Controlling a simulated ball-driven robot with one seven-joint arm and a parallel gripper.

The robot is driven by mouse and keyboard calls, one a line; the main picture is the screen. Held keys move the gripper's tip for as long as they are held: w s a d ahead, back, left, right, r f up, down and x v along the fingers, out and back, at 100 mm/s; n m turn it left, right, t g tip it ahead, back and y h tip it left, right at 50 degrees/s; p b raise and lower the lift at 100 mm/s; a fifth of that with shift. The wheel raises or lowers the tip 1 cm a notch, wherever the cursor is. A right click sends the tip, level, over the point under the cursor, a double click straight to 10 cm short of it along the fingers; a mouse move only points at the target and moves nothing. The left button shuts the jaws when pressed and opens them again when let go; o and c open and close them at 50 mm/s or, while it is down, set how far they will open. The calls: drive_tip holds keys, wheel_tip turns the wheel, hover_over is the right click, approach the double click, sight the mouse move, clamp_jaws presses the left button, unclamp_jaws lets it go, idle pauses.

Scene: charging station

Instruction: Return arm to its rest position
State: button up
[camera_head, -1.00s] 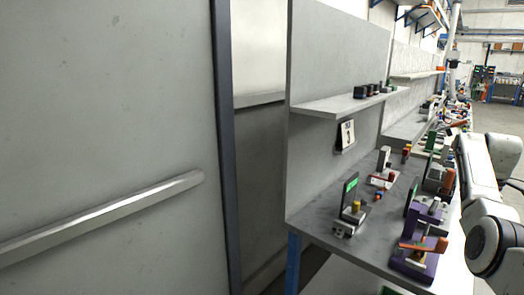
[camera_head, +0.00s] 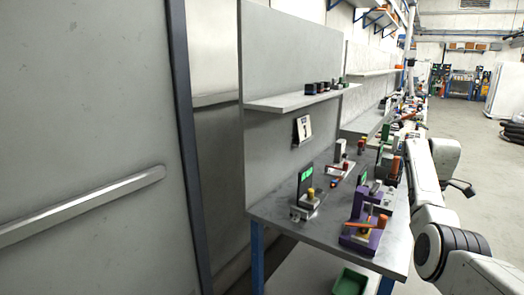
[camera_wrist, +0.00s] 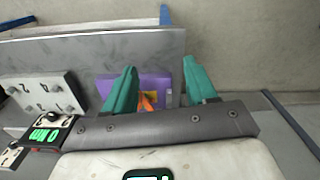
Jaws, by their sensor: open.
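My arm (camera_head: 432,210) shows at the right of the head view, beside the right end of the workbench. My gripper (camera_wrist: 159,64) shows in the wrist view with two green fingers spread apart and nothing between them. Behind the fingers is a purple fixture (camera_wrist: 158,83) with an orange part, on the grey bench top. I cannot tell the height gap between the fingertips and the fixture. The purple fixture (camera_head: 362,238) also stands at the bench's front right corner in the head view, close to my arm. The fingers cannot be made out in the head view.
The grey workbench (camera_head: 275,213) holds several small fixtures, one with a green-lit display (camera_head: 306,175). A shelf (camera_head: 285,101) hangs above it. A large grey panel (camera_head: 80,120) fills the left. A green bin (camera_head: 350,281) sits low under the bench. Open floor (camera_head: 485,160) lies at right.

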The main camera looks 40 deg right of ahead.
drive_tip(key=w+a+f+m, duration=0.1)
drive_tip(key=w+a+f, duration=0.2)
drive_tip(key=a+f, duration=0.95)
drive_tip(key=w+a+f+m, duration=0.2)
drive_tip(key=w+a+f, duration=0.2)
drive_tip(key=a+f, duration=0.8)
drive_tip(key=s+a, duration=0.3)
drive_tip(key=a, duration=0.6)
drive_tip(key=s+a, duration=0.4)
drive_tip(key=a, duration=0.4)
drive_tip(key=s+a+r+m+t, duration=0.1)
drive_tip(key=s+a+r+m, duration=0.1)
drive_tip(key=s+a, duration=0.8)
drive_tip(key=shift+s+a, duration=0.15)
drive_tip(key=shift+s, duration=0.25)
